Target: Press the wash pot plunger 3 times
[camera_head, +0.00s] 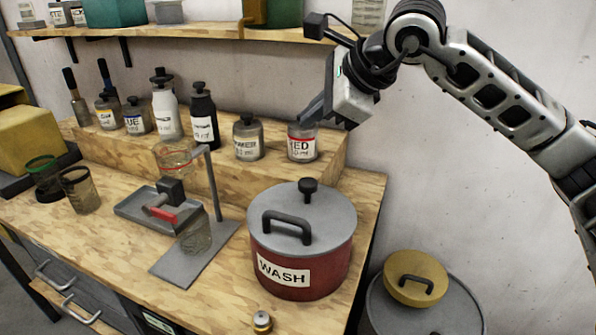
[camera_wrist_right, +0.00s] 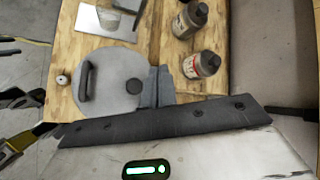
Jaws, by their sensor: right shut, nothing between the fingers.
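The wash pot (camera_head: 300,262) is a dark red pot with a grey lid and a "WASH" label, standing at the right end of the workbench. Its plunger (camera_head: 308,186) is a black knob at the back of the lid, beside a black arched handle (camera_head: 287,226). In the right wrist view the lid (camera_wrist_right: 108,65) shows from above, with the plunger (camera_wrist_right: 132,88) as a dark disc. My right gripper (camera_head: 310,117) is shut and empty, above and behind the pot, in front of the RED bottle in the head view.
The RED bottle (camera_head: 302,147) and several other bottles stand on a raised wooden step behind the pot. A grey stand (camera_head: 192,258) with a glass is left of the pot. A yellow-lidded bin (camera_head: 415,270) stands right.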

